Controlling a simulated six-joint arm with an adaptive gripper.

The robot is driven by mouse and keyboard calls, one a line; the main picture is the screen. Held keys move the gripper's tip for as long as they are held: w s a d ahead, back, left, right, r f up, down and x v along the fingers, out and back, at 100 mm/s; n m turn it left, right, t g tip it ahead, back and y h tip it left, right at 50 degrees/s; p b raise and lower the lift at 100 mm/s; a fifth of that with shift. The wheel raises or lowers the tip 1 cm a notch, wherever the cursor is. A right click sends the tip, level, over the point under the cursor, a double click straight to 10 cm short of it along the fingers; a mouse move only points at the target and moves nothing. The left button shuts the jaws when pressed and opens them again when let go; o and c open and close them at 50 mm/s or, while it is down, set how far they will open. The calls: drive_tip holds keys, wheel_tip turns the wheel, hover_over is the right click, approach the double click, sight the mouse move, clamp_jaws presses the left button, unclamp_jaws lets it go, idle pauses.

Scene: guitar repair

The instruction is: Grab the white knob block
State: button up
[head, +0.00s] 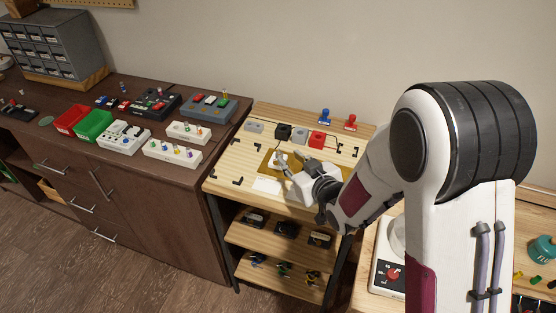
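My gripper (294,166) is low over the tan mat on the light wooden bench, pointing left. Its fingers are small and partly hidden, so their opening is unclear. A small pale shape with dark parts shows at its tip; I cannot tell whether this is a block or part of the gripper. At the bench's back, behind my gripper, a row holds a grey block (254,127), a black block (283,131), a whitish-grey block (299,133) and a red block (316,139). I cannot tell for sure which is the white knob block.
A blue stamp-like piece (325,116) and a red one (350,122) stand at the bench's back edge. Black corner brackets and a white card (267,186) lie on the bench. The dark cabinet at left holds white boxes with coloured knobs (188,132) and red and green bins (93,126).

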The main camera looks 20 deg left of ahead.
sight(279, 151)
drive_tip(key=shift+x, duration=1.3)
drive_tip(key=shift+x, duration=2.6)
drive_tip(key=shift+f, duration=0.15)
clamp_jaws()
